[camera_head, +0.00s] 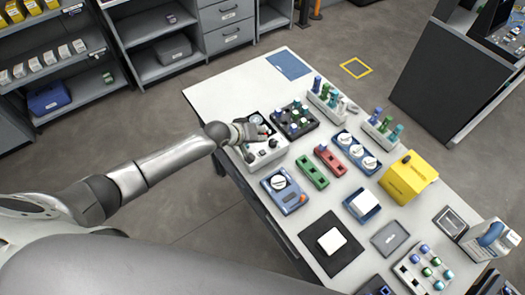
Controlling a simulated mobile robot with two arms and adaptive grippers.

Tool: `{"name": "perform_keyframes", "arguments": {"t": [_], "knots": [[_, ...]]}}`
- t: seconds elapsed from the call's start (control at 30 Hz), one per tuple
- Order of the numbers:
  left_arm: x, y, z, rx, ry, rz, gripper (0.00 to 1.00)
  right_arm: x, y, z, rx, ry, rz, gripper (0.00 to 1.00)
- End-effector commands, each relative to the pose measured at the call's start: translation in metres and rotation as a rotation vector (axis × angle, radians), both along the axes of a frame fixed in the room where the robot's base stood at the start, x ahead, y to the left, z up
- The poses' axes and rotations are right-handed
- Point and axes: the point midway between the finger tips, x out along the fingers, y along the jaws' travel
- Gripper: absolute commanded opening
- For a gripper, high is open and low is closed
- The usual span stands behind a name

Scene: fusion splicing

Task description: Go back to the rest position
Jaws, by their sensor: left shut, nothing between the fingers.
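My left arm reaches in from the left to the near-left edge of the white table (222,92). My left gripper (258,131) is shut and empty, at a white device (268,158) with a dark top panel and small knobs. The gripper covers part of that panel, and I cannot tell whether it touches it. My right gripper is not in view.
Right of the gripper is a black tray (297,131) with knobs. Around it are a green block (312,171), a red block (329,160), a blue meter (287,190) and a yellow box (408,177). The table's far-left corner is mostly bare. Grey shelves (158,71) stand behind.

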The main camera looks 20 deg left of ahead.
Motion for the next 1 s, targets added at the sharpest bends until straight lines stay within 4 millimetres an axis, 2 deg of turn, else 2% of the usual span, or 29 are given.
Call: {"name": "perform_keyframes", "arguments": {"t": [0.4,0.47,0.53,0.63,0.7,0.8,0.9,1.0], "knots": [[-0.001,-0.001,0.000,0.001,0.001,-0.001,0.00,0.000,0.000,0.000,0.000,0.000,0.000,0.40],[-0.005,-0.005,-0.001,0.003,0.003,-0.011,0.00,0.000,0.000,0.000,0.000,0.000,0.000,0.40],[-0.017,-0.018,-0.004,0.011,0.012,-0.041,0.00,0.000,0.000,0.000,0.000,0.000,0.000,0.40],[-0.050,-0.045,-0.006,0.044,0.028,-0.117,0.00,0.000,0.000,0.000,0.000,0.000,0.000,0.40],[-0.080,-0.064,-0.004,0.081,0.039,-0.182,0.00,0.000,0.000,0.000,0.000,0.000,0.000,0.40],[-0.124,-0.079,0.004,0.148,0.048,-0.264,0.00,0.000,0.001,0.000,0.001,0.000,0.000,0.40],[-0.164,-0.078,0.016,0.224,0.065,-0.318,0.00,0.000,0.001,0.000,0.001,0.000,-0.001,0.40],[-0.200,-0.065,0.028,0.303,0.091,-0.351,0.00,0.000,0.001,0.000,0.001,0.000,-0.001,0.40]]}}
